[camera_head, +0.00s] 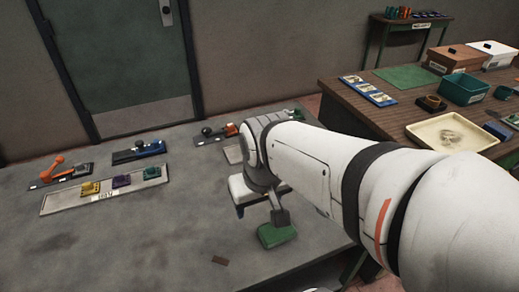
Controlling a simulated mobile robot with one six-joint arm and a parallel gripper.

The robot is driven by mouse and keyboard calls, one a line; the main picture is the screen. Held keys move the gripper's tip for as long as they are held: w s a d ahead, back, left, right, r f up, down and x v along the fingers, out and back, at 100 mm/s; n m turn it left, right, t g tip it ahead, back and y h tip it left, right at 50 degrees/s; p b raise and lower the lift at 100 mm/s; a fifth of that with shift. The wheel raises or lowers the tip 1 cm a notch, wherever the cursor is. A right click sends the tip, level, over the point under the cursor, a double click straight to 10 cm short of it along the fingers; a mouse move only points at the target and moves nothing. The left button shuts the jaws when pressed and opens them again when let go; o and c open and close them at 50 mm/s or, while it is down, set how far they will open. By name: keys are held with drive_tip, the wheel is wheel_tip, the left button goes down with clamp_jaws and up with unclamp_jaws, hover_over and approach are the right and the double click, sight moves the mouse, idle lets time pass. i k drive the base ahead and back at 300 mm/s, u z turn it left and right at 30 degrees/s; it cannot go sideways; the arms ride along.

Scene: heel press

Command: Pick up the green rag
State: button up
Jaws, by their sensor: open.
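A small green thing (277,236), which looks like the folded green rag, lies on the grey table top near its right side. My gripper (260,212) points down just above and behind it, with one finger close over its back edge. The jaws are open. From this view I cannot tell whether the finger touches the rag, and my arm hides the area to the right.
The grey table (150,240) holds an orange-handled press (58,169), a blue press (139,151) and a strip with several coloured blocks (105,189). A wooden table (345,97) stands right, with a cream tray (452,131).

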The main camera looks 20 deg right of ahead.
sight(271, 237)
drive_tip(key=k, duration=0.55)
drive_tip(key=u, duration=0.65)
drive_tip(key=k, duration=0.85)
drive_tip(key=z, duration=0.55)
drive_tip(key=i, duration=1)
drive_tip(key=z, duration=0.1)
